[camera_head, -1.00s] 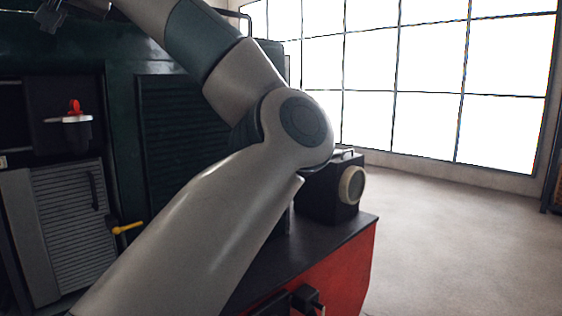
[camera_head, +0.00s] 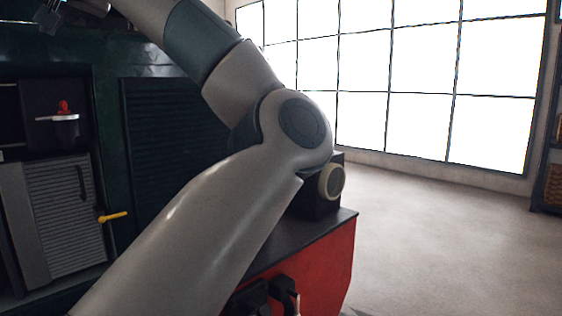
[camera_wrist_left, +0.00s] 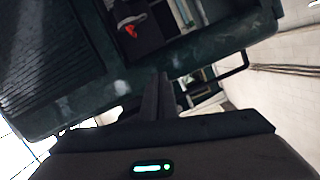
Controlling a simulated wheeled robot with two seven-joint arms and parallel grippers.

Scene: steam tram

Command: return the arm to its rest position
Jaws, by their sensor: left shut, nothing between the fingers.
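My left arm (camera_head: 215,210) rises from the lower left of the head view, bends at an elbow near the middle and runs back to the upper left. My left gripper (camera_head: 48,18) is at the top left edge of that view, small and partly cut off. In the left wrist view its two dark fingers (camera_wrist_left: 158,97) lie together, shut, with nothing between them. The dark green tram body (camera_wrist_left: 205,45) is beyond the fingers; I cannot tell how far. My right gripper is not in view.
The green tram (camera_head: 110,90) fills the left, with a red-handled fitting (camera_head: 64,118), a grey slatted door (camera_head: 68,215) and a yellow lever (camera_head: 113,217). A round lamp (camera_head: 332,182) stands above the red front beam (camera_head: 325,265), partly behind my arm. The floor (camera_head: 440,240) at right is clear.

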